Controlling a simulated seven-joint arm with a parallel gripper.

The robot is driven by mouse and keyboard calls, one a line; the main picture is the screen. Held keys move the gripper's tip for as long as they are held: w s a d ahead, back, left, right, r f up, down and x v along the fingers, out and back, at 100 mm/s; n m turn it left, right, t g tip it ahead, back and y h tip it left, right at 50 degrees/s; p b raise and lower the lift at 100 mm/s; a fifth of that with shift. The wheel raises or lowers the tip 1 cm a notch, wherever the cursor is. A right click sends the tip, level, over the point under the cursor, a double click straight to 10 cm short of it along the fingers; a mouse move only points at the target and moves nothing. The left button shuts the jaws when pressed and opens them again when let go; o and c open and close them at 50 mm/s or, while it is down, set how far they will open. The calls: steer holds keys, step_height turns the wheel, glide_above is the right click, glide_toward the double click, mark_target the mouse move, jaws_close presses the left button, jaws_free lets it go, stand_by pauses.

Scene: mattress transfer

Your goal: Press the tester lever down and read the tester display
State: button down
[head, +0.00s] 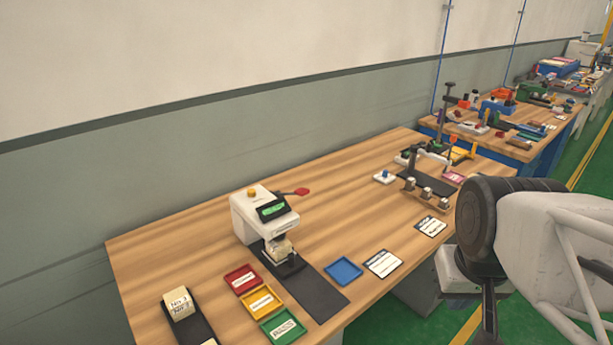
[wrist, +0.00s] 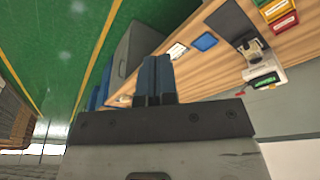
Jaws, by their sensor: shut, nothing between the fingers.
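The white tester (head: 262,215) stands on the wooden bench, with a lit green display (head: 272,209) whose text is too small to read. Its lever with a red knob (head: 301,191) sticks out to the right near the top. A small pale block (head: 279,250) sits in the tester's lower opening. In the wrist view the tester (wrist: 265,82) is at the right edge, its red knob (wrist: 240,93) beside it. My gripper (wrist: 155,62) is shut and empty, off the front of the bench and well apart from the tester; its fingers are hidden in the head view.
Red (head: 241,278), yellow (head: 262,301) and green (head: 284,326) trays lie in front of the tester, with a blue tray (head: 343,270) to the right. Pale blocks (head: 179,304) stand at the front left. A black fixture (head: 428,190) stands at the right end of the wooden bench (head: 150,262).

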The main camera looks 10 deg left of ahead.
steer(key=w+a+r+n+g, duration=0.1)
steer(key=w+a+r+n, duration=0.15)
steer(key=w, duration=0.35)
steer(key=w+a+r+n, duration=0.1)
steer(key=w+r+n, duration=0.25)
steer(key=w, duration=0.35)
steer(key=n+g+h, duration=0.2)
steer(key=n+g, duration=0.2)
steer(key=n, duration=1.7)
glide_above(302, 190)
steer(key=w+a, duration=0.3)
step_height(302, 190, down, 3)
steer(key=shift+w+f, duration=0.15)
steer(key=shift+f, duration=0.15)
steer(key=x, duration=1.3)
steer(key=shift+f, duration=0.4)
